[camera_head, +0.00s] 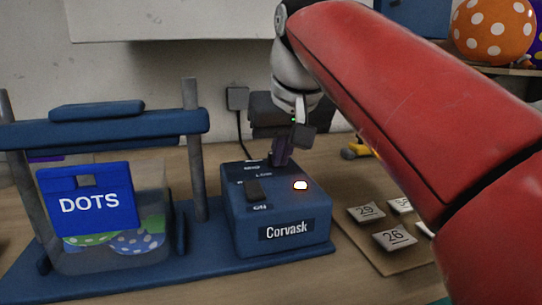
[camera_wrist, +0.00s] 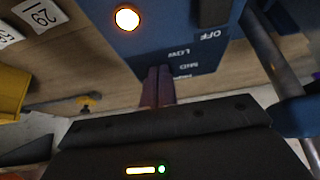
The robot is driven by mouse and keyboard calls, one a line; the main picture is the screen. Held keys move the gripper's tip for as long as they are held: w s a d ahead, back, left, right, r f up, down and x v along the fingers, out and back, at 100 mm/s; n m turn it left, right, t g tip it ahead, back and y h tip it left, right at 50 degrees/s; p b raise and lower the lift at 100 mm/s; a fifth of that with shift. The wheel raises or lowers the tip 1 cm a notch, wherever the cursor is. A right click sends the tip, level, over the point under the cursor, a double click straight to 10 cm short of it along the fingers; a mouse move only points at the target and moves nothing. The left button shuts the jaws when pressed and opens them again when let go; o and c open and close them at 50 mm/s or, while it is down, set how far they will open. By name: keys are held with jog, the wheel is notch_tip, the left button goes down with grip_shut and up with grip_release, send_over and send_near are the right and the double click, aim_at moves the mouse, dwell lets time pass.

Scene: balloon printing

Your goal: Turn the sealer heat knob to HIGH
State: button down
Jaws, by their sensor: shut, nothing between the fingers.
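The blue sealer box (camera_head: 282,215), marked Corvask, stands on the table with a lit orange lamp (camera_head: 300,185) and a black switch (camera_head: 254,190) beside the word ON. My gripper (camera_head: 281,158) points down at the rear of the box's top, its fingers shut and empty. In the wrist view the shut fingers (camera_wrist: 158,88) reach to the panel beside the labels OFF, LOW and MID (camera_wrist: 188,68); a further label is partly covered. The heat knob is not distinguishable; my fingers hide that part of the panel. I cannot tell its setting or whether I touch it.
A blue press frame (camera_head: 110,125) with a DOTS plate (camera_head: 90,200) stands left of the box, a grey post (camera_head: 193,150) close to it. Number tiles (camera_head: 395,238) lie on a board at right. Balloons (camera_head: 492,30) sit on the back right shelf.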

jog(key=shift+a+p, duration=0.35)
jog(key=shift+s, duration=0.15)
dwell(0.5)
jog(key=shift+s+r, duration=0.1)
jog(key=shift+s, duration=0.15)
notch_tip(320, 180, up, 6)
jog(key=shift+f+p, duration=0.1)
jog(key=shift+p, duration=0.35)
jog(key=shift+a, duration=0.15)
